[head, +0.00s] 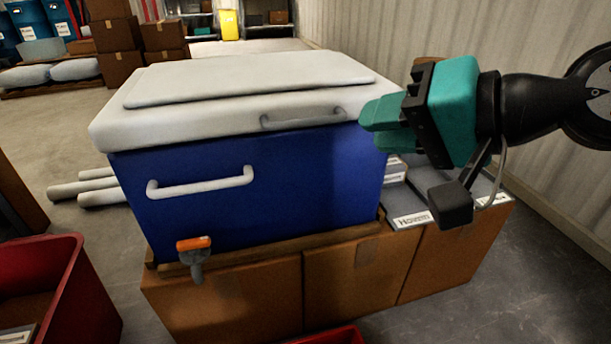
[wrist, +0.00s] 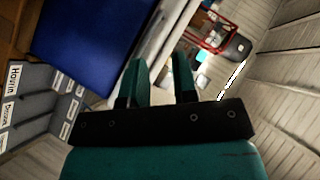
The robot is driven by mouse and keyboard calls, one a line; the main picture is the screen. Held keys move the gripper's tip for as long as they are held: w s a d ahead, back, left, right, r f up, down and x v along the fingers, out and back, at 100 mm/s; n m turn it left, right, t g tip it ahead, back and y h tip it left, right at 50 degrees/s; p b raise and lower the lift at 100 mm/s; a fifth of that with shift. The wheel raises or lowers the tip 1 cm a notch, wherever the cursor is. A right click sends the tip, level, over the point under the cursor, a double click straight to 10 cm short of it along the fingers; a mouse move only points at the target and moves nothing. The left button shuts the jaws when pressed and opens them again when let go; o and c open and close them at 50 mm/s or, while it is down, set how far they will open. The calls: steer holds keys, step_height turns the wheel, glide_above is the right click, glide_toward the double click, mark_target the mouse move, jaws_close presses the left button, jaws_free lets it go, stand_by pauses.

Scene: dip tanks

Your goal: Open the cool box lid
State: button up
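The cool box (head: 270,185) is blue with a thick white lid (head: 245,85), which lies shut on it. It stands on a wooden board over cardboard boxes. A grey handle (head: 303,119) is on the lid's front edge, and a white handle (head: 200,184) is on the blue front wall. My teal gripper (head: 368,130) is at the lid's right front corner, to the right of the grey handle. Its fingers are apart with nothing seen between them. In the wrist view the open fingers (wrist: 161,65) overlap the white lid edge (wrist: 165,30), beside the blue wall (wrist: 85,40); contact cannot be told.
An orange-and-grey tool (head: 195,255) hangs at the board's front edge. Cardboard boxes (head: 350,280) support the cool box, with grey labelled packs (head: 412,212) to its right. A red bin (head: 75,295) is at lower left. A corrugated wall (head: 380,40) runs behind on the right.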

mark_target(308, 125)
steer(key=w+d+f+m+t+y+b, duration=0.2)
steer(key=w+f+m+t+b, duration=0.2)
steer(key=f+m+t+b, duration=1)
steer(key=w+a+r+n+g+p, duration=0.2)
steer(key=w+a, duration=0.1)
steer(key=w, duration=0.1)
steer(key=w+a+r+n+g+p, duration=0.2)
steer(key=w+a, duration=0.2)
steer(key=w, duration=0.1)
steer(key=w+a+r+n+g+p, duration=0.2)
steer(key=w+a, duration=0.2)
steer(key=shift+w+g, duration=0.25)
steer(key=shift+g, duration=0.05)
jaws_close()
